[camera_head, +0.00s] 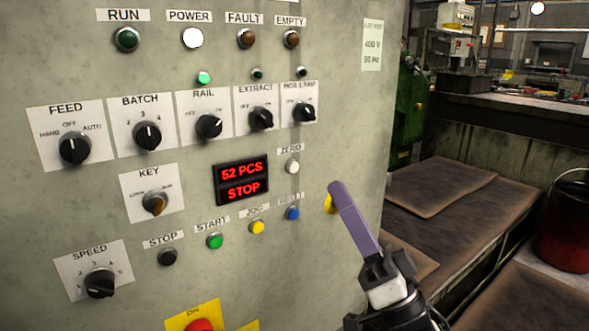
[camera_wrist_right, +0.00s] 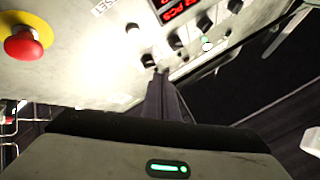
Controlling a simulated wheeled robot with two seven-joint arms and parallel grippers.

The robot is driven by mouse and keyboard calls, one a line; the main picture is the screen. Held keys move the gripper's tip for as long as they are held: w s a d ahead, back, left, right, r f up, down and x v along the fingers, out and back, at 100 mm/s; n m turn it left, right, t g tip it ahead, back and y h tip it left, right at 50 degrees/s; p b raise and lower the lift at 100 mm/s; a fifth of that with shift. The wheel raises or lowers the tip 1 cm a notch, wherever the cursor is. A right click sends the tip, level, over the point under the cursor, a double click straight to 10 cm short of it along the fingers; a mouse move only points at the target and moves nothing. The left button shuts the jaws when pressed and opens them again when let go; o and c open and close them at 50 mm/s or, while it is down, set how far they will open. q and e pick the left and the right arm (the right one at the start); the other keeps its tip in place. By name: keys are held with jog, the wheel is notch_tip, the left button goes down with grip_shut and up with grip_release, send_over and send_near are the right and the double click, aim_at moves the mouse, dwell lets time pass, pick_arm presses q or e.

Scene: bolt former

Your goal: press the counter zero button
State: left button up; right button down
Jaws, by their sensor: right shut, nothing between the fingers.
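The white ZERO button (camera_head: 292,166) sits under its ZERO label, right of and slightly above the red-lit counter display (camera_head: 242,182), which reads "52 PCS" and "STOP". My right gripper (camera_head: 340,189) is shut and empty, its purple fingers pointing up and left. Its tip appears right of and a little below the ZERO button, apart from it in the picture. In the right wrist view, the shut fingers (camera_wrist_right: 160,75) point toward the glare-lit panel. A pale round button (camera_wrist_right: 132,28) shows there, but I cannot tell which one. My left gripper is out of view.
A blue button (camera_head: 292,213), yellow JOG button (camera_head: 257,227) and green START button (camera_head: 214,241) lie below the display. Selector knobs sit above. A red button with a yellow surround (camera_wrist_right: 25,38) shows left in the wrist view. A bucket (camera_head: 566,230) stands far right.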

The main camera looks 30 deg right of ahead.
aim_at(293, 167)
pick_arm(q)
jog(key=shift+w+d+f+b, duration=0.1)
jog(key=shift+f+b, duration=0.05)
jog(key=shift+b, duration=0.35)
pick_arm(e)
jog(key=w, duration=0.8)
jog(key=shift+a, duration=0.3)
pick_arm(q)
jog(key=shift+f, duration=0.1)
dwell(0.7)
pick_arm(e)
jog(key=shift+w, duration=0.15)
jog(key=shift+w, duration=0.35)
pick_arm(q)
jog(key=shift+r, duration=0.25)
pick_arm(e)
jog(key=shift+w+a, duration=0.1)
jog(key=shift+w, duration=0.3)
dwell(0.6)
jog(key=shift+s, duration=0.1)
pick_arm(q)
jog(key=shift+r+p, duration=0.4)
jog(key=shift+p, duration=0.2)
pick_arm(e)
jog(key=shift+s, duration=0.75)
